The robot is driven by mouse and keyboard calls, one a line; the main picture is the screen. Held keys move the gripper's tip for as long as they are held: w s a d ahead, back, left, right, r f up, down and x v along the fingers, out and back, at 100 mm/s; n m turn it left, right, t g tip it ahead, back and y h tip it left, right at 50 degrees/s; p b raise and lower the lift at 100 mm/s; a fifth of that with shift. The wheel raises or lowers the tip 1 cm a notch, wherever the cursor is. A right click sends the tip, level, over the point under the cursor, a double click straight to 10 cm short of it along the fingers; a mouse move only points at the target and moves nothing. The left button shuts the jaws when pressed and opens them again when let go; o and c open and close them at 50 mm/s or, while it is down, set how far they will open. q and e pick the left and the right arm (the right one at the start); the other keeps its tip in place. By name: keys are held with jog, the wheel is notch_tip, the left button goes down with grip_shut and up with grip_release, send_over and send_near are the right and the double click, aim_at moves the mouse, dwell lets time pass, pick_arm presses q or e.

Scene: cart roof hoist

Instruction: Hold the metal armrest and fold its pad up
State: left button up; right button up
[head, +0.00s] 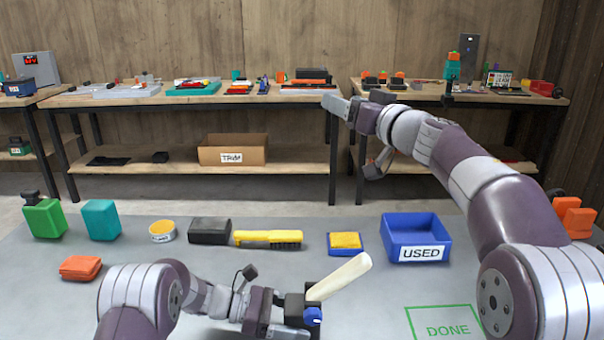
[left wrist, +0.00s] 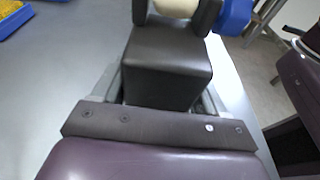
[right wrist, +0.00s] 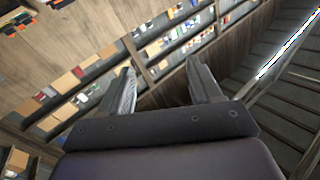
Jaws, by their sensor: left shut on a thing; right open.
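The armrest has a cream pad (head: 341,277), a dark block-like bracket (head: 294,306) and a blue knob (head: 313,316). It is at the lower middle of the head view, with the pad slanting up to the right. In the left wrist view the dark block (left wrist: 168,70) sits between my finger sides, with the blue knob (left wrist: 236,14) beyond it. My left gripper (head: 280,312) is shut on the dark block; its fingertips are mostly hidden. My right gripper (head: 354,103) is raised, away from the armrest. Its fingers are apart and empty in the right wrist view (right wrist: 163,88).
On the grey table (head: 360,318) stand a blue USED bin (head: 416,238), a yellow-topped blue tray (head: 345,243), a yellow brush (head: 268,239), a black box (head: 209,231) and green and teal blocks. A green DONE outline (head: 448,328) is bare. Benches stand behind.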

notch_tip(320, 180, down, 4)
jog(key=s+a+f+n+g+y, duration=0.1)
jog(key=s+a+n+g+y, duration=0.15)
jog(key=n+g, duration=0.3)
jog(key=n+g+h, duration=0.6)
jog(key=n+g, duration=0.2)
jog(key=g, duration=0.2)
send_near(366, 255)
jog(key=d+x, duration=0.1)
jog(key=x, duration=0.3)
jog(key=shift+m, duration=0.25)
jog(key=x, duration=0.8)
jog(key=shift+a+r, duration=0.2)
jog(key=shift+a, duration=0.05)
jog(key=shift+c, duration=0.3)
jog(key=c, duration=0.5)
jog(key=shift+c, duration=0.2)
jog(key=shift+r, duration=0.1)
